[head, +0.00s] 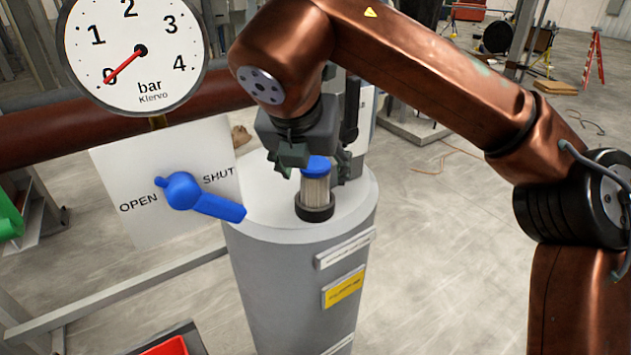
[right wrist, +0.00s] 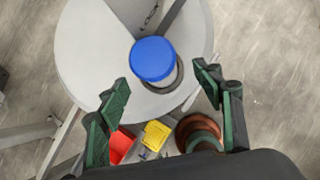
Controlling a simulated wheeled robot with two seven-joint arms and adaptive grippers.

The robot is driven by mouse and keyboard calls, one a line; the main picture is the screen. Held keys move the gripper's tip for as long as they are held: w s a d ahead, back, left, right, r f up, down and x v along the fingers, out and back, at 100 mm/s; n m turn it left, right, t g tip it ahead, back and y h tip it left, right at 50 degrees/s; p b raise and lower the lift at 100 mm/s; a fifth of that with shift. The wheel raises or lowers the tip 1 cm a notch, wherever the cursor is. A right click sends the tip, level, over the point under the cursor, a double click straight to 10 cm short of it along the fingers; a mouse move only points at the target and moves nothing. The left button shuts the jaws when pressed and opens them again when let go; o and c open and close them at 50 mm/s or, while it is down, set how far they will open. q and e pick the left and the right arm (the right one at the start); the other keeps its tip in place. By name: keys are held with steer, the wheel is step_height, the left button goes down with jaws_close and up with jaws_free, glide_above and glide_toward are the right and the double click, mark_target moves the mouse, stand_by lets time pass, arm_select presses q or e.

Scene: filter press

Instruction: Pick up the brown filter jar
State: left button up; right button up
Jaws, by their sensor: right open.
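No brown jar is clearly recognisable. A pleated, greyish-beige filter cartridge (head: 315,191) with a blue cap stands upright in a dark ring on top of a grey cylindrical housing (head: 285,262). In the right wrist view the blue cap (right wrist: 153,59) sits between and just beyond the fingers. My right gripper (head: 315,160) is open, pointing down, its fingers on either side of the cap; the right wrist view shows a gap around it (right wrist: 163,85). A round brown shape (right wrist: 199,133) shows low in that view; I cannot tell what it is. My left gripper is not in view.
A pressure gauge (head: 134,50) reading about 0 and a panel (head: 120,165) with a blue lever (head: 200,195) stand left of the housing. A brown pipe (head: 35,132) runs behind. A red bin (head: 168,347) is low in front.

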mark_target(315, 183)
steer(key=shift+p+x, duration=0.4)
steer(key=shift+x, duration=0.6)
steer(key=shift+w+f+p, duration=0.45)
steer(key=shift+w+f, duration=0.1)
steer(key=shift+w, duration=0.1)
steer(key=shift+p+x, duration=0.35)
steer(key=shift+x, duration=0.8)
steer(key=shift+f, duration=0.3)
steer(key=shift+w+a, duration=0.1)
steer(key=shift+c, duration=0.8)
steer(key=c, duration=1)
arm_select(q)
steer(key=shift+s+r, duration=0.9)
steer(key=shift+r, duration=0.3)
arm_select(e)
steer(key=shift+c, duration=0.8)
